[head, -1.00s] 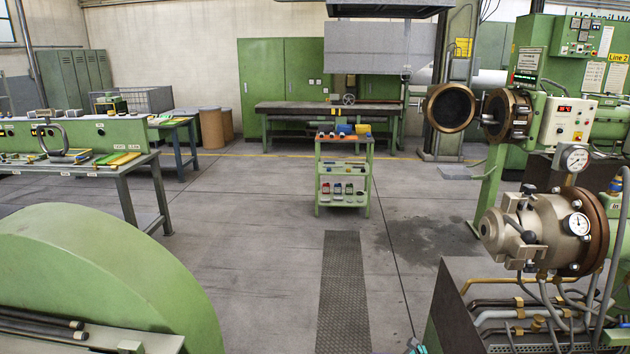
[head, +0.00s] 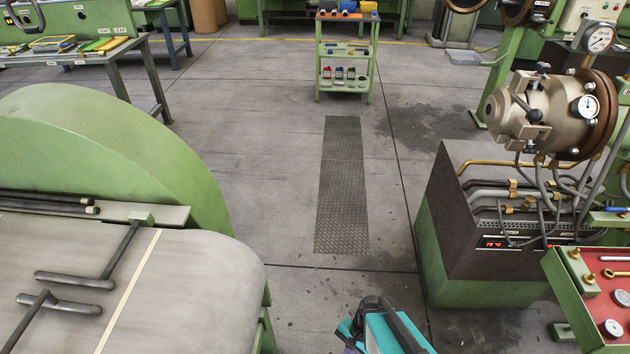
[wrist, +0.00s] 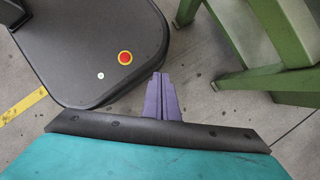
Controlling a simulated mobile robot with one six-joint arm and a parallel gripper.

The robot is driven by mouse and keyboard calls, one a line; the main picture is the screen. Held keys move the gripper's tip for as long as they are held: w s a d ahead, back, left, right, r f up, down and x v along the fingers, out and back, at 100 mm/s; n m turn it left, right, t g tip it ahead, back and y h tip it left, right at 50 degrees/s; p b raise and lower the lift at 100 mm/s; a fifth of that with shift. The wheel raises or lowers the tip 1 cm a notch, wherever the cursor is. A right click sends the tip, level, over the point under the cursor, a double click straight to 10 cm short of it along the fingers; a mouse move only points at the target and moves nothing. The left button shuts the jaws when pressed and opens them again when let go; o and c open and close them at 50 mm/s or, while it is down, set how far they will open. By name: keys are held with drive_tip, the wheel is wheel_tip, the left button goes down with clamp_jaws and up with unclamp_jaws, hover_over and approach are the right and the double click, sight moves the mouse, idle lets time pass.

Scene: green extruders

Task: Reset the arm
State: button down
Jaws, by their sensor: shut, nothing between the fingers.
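My gripper (wrist: 160,77) shows in the wrist view as two purple fingers pressed together, with nothing between them. It is above the grey floor. My teal arm with black parts shows at the bottom centre of the head view. The fingertips are not clear there. My dark base with a red button shows at the upper left of the wrist view, close to the fingers.
A green rounded machine (head: 110,150) stands at the left. A dark machine block (head: 480,225) and a red panel (head: 605,285) stand at the right. A green cart (head: 345,55) is ahead. The floor strip (head: 342,185) between them is clear. Green legs (wrist: 280,50) show in the wrist view.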

drive_tip(key=s+d+n+g+h, duration=0.1)
drive_tip(key=s+d+n+h, duration=0.2)
drive_tip(key=d+n, duration=0.5)
drive_tip(key=shift+s+r+n+g, duration=0.4)
drive_tip(key=shift+s+r+n, duration=0.1)
drive_tip(key=shift+s, duration=0.4)
drive_tip(key=shift+a, duration=0.1)
idle(0.8)
